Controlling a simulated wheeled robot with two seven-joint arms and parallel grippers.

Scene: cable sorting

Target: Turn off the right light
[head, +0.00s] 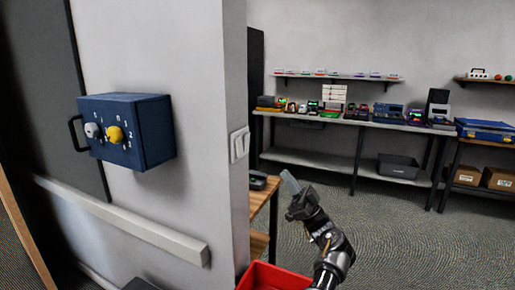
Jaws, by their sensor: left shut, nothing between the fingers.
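A white light switch plate (239,144) is mounted on the narrow side face of the wall, left of the picture's middle. It seems to hold two rockers side by side; their on or off positions are too small to tell. My left gripper (290,182) is shut and empty, pointing up and to the left. In the picture it is to the right of and below the switch, apart from it. My right gripper is not in view.
A blue box (150,130) with a white and a yellow knob and a black handle hangs on the near wall. A small wooden-topped table (262,195) and a red bin (275,277) are near my arm. Workbenches (335,122) line the back wall; carpet between is clear.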

